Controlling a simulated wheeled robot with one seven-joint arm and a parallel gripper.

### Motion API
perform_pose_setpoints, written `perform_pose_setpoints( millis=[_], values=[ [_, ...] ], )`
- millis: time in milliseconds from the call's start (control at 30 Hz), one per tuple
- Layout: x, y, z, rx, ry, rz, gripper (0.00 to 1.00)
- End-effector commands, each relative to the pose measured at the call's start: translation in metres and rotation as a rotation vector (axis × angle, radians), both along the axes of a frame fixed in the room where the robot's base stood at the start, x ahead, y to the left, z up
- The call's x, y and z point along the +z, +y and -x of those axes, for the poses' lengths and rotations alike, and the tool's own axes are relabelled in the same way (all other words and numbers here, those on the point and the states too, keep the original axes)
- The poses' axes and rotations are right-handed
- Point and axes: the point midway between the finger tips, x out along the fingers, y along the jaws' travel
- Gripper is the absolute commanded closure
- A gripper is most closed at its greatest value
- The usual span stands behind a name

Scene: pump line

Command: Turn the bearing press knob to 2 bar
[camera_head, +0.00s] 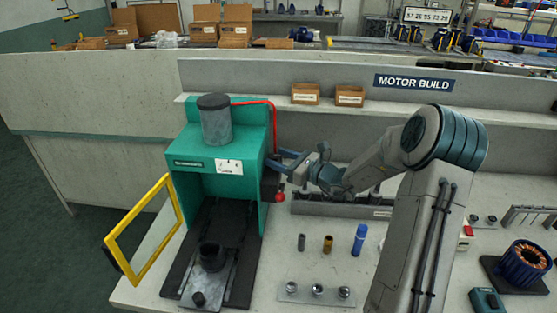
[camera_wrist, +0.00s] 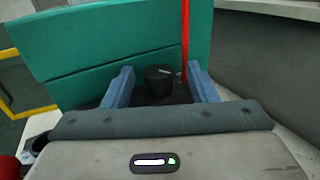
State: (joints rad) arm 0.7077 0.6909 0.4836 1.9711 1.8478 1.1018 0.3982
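The green bearing press (camera_head: 262,140) stands on the bench at left, with a grey cylinder on top. Its black round knob (camera_wrist: 158,82) shows in the wrist view near the green side wall, with a short white pointer mark toward the right. No scale or bar reading is legible. My gripper (camera_wrist: 160,72) is open, one blue finger on each side of the knob, with gaps between the fingers and the knob. In the head view my gripper (camera_head: 278,162) is at the press's right side. I cannot make out the knob there.
A red hose (camera_wrist: 185,35) runs down beside the knob. A red ball handle (camera_head: 280,197) sits below my gripper. The yellow guard frame (camera_head: 112,247) stands open at left. Small parts, including a blue cylinder (camera_head: 359,240), stand right of the press.

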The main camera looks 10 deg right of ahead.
Motion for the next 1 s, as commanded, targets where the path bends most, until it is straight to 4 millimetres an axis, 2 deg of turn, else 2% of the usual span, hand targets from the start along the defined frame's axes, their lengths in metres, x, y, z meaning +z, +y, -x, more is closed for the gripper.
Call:
perform_pose_setpoints(
  millis=[367, 467, 800, 1000],
  values=[
    [-0.002, -0.005, 0.006, 0.0, 0.002, 0.001, 0.48],
    [-0.003, -0.016, 0.016, -0.001, 0.004, 0.002, 0.48],
    [-0.003, -0.071, 0.069, -0.003, 0.001, 0.003, 0.48],
    [-0.002, -0.092, 0.089, -0.001, 0.001, 0.001, 0.48]
  ],
)
